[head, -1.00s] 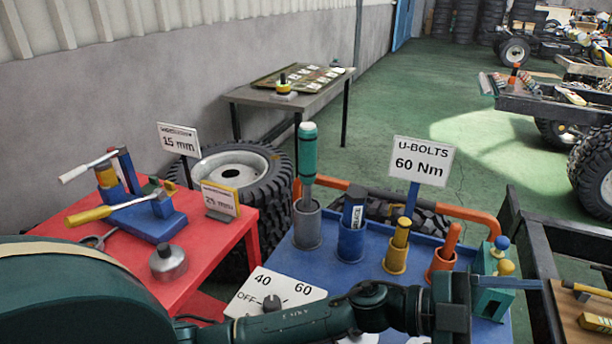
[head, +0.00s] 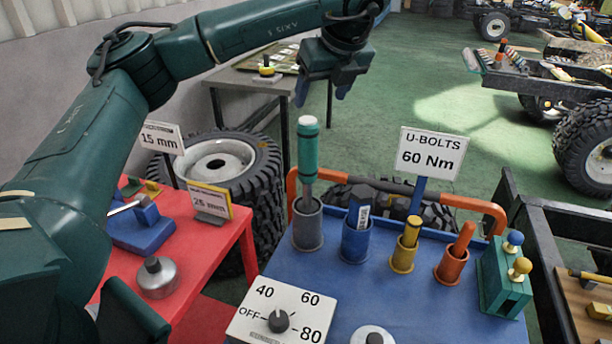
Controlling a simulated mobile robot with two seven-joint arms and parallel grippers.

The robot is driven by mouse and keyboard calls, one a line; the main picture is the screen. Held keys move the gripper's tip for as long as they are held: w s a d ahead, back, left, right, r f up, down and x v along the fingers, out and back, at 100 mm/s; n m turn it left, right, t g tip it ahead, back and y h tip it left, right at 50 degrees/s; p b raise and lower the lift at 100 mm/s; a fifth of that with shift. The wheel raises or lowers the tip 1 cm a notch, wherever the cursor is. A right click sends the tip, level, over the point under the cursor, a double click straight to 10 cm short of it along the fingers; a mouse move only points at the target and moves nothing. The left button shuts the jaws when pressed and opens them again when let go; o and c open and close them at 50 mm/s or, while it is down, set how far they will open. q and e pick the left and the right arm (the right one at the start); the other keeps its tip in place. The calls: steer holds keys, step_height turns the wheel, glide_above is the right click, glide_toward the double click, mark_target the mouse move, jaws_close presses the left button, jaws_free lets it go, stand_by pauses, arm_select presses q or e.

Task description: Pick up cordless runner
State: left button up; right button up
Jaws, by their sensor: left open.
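Tools stand upright in coloured cups on a blue cart top (head: 400,300). A teal-handled tool (head: 307,150) with a pale cap stands in the grey cup (head: 307,228). A dark blue tool with a white label (head: 361,213) stands in the blue cup (head: 355,242). I cannot tell from the picture which one is the cordless runner. My left gripper (head: 322,92) is open and empty, fingers down, high above and beyond the teal tool in the picture, apart from every tool. My right gripper is not in view.
A yellow tool (head: 411,232) and an orange tool (head: 461,240) stand in cups to the right, beside a green block with knobs (head: 503,282). A "U-BOLTS 60 Nm" sign (head: 431,153) rises behind. A dial plate (head: 281,314) is in front. A red table (head: 205,258) is left.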

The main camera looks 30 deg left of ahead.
mark_target(306, 129)
arm_select(q)
steer(key=b+x, duration=0.2)
steer(key=x, duration=1.1)
steer(key=shift+a+r, duration=0.15)
steer(key=shift+a, duration=0.05)
steer(key=shift+c, duration=0.4)
jaws_close()
steer(key=shift+r, duration=0.15)
